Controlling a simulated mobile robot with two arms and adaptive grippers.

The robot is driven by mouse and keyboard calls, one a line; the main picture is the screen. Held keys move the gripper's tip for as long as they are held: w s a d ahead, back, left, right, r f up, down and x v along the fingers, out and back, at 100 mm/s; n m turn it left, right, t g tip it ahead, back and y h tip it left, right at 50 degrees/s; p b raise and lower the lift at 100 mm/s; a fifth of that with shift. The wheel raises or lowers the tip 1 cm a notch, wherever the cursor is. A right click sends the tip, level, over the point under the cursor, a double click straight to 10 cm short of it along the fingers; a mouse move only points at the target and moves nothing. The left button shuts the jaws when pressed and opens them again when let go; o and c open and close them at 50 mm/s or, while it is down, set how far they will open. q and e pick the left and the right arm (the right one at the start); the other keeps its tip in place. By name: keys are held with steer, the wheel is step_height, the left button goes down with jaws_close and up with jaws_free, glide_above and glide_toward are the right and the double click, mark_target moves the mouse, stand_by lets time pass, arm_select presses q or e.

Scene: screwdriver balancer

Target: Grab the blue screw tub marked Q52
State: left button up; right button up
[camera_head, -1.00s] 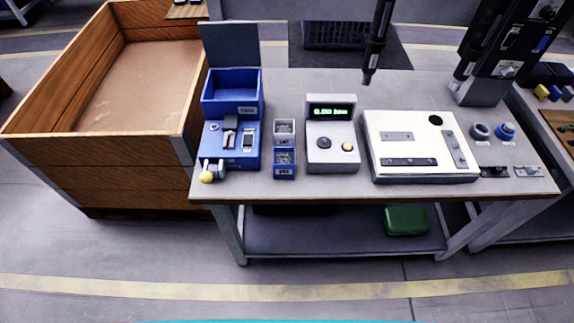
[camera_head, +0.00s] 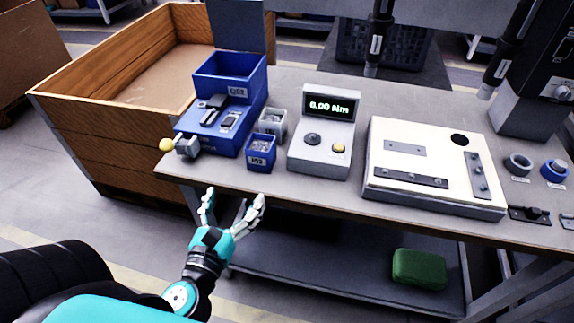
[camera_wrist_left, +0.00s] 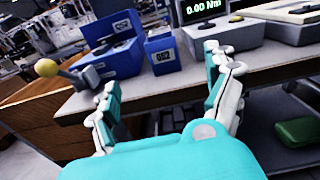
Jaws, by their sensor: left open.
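A small blue tub (camera_head: 261,153) holding screws stands near the table's front edge, in front of a small grey tub (camera_head: 272,122). The blue tub's label ends in 52, but its first character is hard to read. It also shows in the left wrist view (camera_wrist_left: 162,54), beyond my fingers. My left gripper (camera_head: 235,200) is open and empty, just off the front edge and below the tub, apart from it. In the left wrist view its spread fingers (camera_wrist_left: 166,78) frame the table edge below the tub. My right gripper is not in view.
A blue feeder (camera_head: 215,130) with a large labelled bin (camera_head: 230,75) and a yellow-knobbed lever (camera_head: 168,145) stands left of the tubs. A torque display (camera_head: 322,150) stands close on the right. The table's front edge (camera_head: 300,198) lies between gripper and tub.

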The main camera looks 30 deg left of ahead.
mark_target(256, 151)
arm_select(q)
steer(key=p+x, duration=0.1)
steer(key=x, duration=0.3)
steer(key=p+x, duration=0.2)
steer(key=x, duration=0.1)
steer(key=r+p+x, duration=0.1)
steer(key=p+x, duration=0.1)
steer(key=x, duration=0.2)
steer(key=shift+w+a, duration=0.2)
steer(key=shift+w, duration=0.05)
steer(key=shift+w+a+f, duration=0.1)
steer(key=shift+w, duration=0.4)
steer(key=p+x, duration=0.1)
steer(key=x, duration=0.3)
steer(key=shift+w, duration=0.45)
steer(key=c, duration=1.4)
